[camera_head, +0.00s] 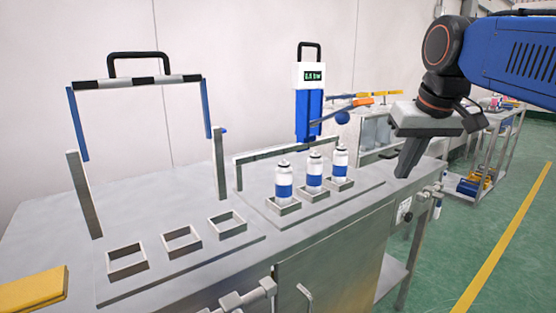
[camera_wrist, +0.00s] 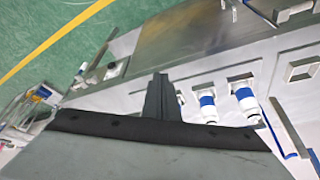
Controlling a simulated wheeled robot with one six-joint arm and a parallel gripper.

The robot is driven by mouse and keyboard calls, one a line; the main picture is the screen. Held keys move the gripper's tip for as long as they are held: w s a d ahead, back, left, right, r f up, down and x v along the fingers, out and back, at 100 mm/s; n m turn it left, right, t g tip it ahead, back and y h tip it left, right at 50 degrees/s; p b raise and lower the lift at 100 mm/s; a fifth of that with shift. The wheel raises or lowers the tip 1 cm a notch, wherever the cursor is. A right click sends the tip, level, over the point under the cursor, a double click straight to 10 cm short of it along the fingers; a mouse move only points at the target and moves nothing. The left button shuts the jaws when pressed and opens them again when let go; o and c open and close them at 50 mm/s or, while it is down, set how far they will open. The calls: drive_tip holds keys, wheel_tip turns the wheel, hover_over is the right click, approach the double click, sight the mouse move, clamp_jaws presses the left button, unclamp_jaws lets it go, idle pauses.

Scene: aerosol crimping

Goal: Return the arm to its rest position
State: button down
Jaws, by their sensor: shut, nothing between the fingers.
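My gripper (camera_head: 405,172) is at the right in the head view, in the air beside the right end of the steel bench. Its fingers are shut, with nothing between them, and point down. In the wrist view the closed fingers (camera_wrist: 160,98) show at the centre. My blue arm comes in from the upper right of the head view. Three white bottles with blue bands stand upright in square holders on the bench: a left one (camera_head: 284,187), a middle one (camera_head: 314,174) and a right one (camera_head: 340,165). My gripper is apart from them.
Three empty square holders (camera_head: 181,242) sit at the bench's front left, below a frame with a black handle (camera_head: 139,62). A blue device with a display (camera_head: 311,76) stands behind the bottles. A yellow block (camera_head: 32,290) lies at lower left. Green floor (camera_head: 470,235) is open at right.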

drive_tip(key=s+d+f, duration=0.1)
drive_tip(key=s+f, duration=0.7)
drive_tip(key=f, duration=0.5)
drive_tip(key=s+d+f, duration=0.1)
drive_tip(key=s+f, duration=0.7)
drive_tip(key=f, duration=0.5)
drive_tip(key=shift+s+f+m, duration=0.2)
drive_tip(key=shift+s+m, duration=0.1)
drive_tip(key=shift+s, duration=0.1)
